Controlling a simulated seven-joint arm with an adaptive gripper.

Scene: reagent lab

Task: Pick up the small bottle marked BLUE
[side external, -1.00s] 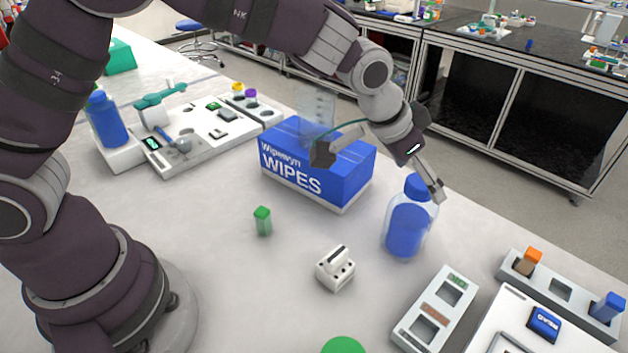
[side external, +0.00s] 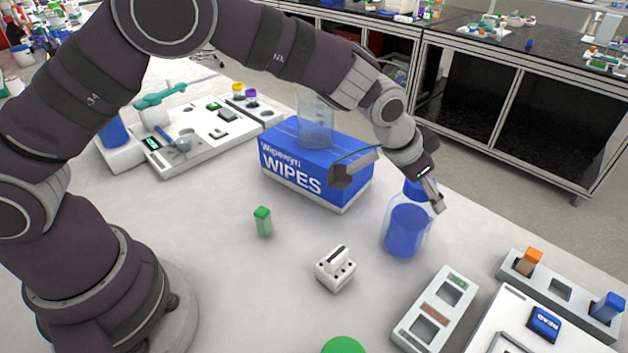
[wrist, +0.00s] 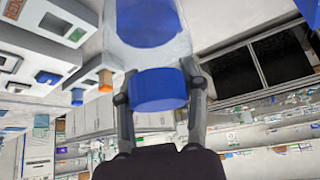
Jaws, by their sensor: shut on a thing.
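The clear bottle with blue liquid (side external: 406,232) and a blue cap stands upright on the white bench at the right of the wipes box. I see no BLUE marking readable on it. My gripper (side external: 425,190) comes down from the upper left and is shut on its cap. In the wrist view, the blue cap (wrist: 158,90) sits between my two fingers, and the clear bottle body shows beyond it. In the side view, part of the cap is hidden behind my gripper.
A blue wipes box (side external: 315,170) with a clear beaker (side external: 316,120) stands behind-left. A small green-capped vial (side external: 263,221), a white block (side external: 335,268) and a grey slotted rack (side external: 436,308) are nearby. Another blue bottle (side external: 113,132) is far left.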

